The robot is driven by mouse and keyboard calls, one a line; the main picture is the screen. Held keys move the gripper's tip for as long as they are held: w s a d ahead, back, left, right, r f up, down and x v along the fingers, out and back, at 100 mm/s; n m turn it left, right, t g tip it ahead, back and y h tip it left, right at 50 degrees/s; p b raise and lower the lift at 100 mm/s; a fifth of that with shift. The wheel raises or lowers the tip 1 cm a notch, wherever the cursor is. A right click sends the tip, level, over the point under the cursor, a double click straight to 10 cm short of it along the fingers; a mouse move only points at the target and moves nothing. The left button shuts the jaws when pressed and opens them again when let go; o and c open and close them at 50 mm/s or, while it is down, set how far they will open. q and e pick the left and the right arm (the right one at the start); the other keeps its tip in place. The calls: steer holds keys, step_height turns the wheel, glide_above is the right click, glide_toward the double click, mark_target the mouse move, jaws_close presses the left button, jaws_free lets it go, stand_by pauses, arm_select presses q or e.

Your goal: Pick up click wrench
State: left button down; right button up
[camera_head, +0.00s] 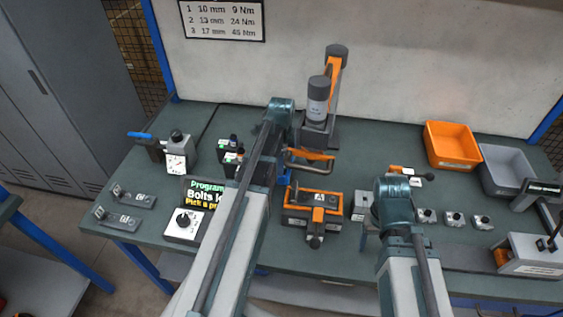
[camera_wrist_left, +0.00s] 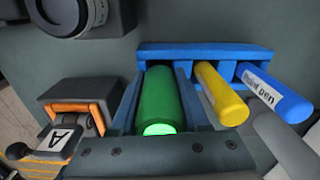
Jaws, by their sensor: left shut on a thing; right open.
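My left gripper (camera_wrist_left: 160,92) has its two fingers on either side of a green handle (camera_wrist_left: 157,98) with a bright end, and is shut on it. The green handle sits at the left slot of a blue rack (camera_wrist_left: 205,52). I cannot tell from its visible part whether it is the click wrench. A yellow handle (camera_wrist_left: 220,92) and a blue one labelled marker pen (camera_wrist_left: 272,92) lie beside it in the rack. In the head view my left arm largely hides the rack (camera_head: 283,181). My right gripper (camera_head: 368,230), mostly hidden by its own arm, is open over the bench.
An orange-and-black fixture marked A (camera_head: 298,212) stands close to the left gripper, below an orange-armed press (camera_head: 318,105). An orange bin (camera_head: 452,146) and a grey bin (camera_head: 507,168) are at the back right. A control box (camera_head: 184,226) stands left of my left arm.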

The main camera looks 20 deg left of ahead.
arm_select(q)
steer(key=shift+r, duration=0.1)
arm_select(e)
steer(key=shift+r, duration=0.1)
arm_select(q)
step_height(320, 180, up, 10)
steer(key=p, duration=1)
arm_select(e)
step_height(320, 180, up, 10)
